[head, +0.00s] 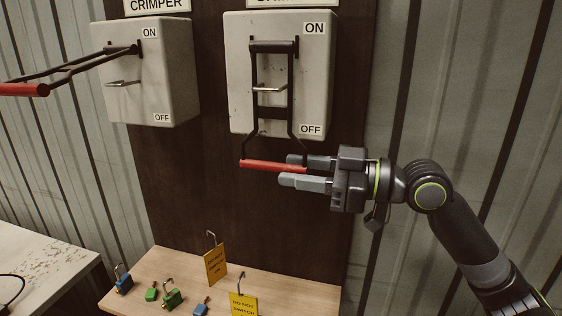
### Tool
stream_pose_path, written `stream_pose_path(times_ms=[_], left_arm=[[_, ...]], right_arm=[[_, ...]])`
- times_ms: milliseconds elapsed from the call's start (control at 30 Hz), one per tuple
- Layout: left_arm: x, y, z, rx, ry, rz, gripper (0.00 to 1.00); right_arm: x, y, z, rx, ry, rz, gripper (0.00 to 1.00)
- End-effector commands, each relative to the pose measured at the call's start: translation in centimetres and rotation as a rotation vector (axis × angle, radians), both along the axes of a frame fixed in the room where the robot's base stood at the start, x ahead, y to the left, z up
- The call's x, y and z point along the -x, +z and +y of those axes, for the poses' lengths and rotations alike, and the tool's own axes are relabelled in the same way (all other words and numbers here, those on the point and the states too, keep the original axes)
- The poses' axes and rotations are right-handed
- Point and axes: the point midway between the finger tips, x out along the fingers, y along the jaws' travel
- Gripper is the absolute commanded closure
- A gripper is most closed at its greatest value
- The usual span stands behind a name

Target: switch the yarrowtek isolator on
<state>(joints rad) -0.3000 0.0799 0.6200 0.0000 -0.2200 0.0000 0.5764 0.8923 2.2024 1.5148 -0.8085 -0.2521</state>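The right isolator box (245,75) is pale grey, on a dark board, with ON at its top and OFF at its bottom. Its name plate is cut off at the picture's top, so I cannot read it. Its black lever (250,120) hangs down past OFF and ends in a red handle bar (262,166). My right gripper (288,170) comes in from the right. Its grey fingers lie above and below the bar's right end, closed about it with hardly any gap. My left gripper is not in view.
A second box (168,85), under a CRIMPER plate (157,5), has its red-ended lever sticking out left. Below, a wooden shelf (160,262) holds several small padlocks and two yellow tags (216,265). A pale table (40,265) stands at lower left.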

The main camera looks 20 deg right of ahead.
Motion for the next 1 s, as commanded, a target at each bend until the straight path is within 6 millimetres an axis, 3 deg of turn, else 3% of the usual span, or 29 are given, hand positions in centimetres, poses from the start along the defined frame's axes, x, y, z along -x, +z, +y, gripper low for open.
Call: stream_pose_path(times_ms=[400, 800, 1000], left_arm=[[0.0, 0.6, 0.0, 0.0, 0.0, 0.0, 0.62], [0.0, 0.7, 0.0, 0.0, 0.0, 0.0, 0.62], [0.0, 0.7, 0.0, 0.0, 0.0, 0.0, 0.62]], right_arm=[[-1.6, 0.1, 2.4, -0.002, 0.0, 0.0, 0.64], [-1.8, 0.0, 2.7, 0.0, 0.0, 0.001, 0.64], [-1.8, 0.0, 2.7, 0.0, 0.0, 0.001, 0.87]])
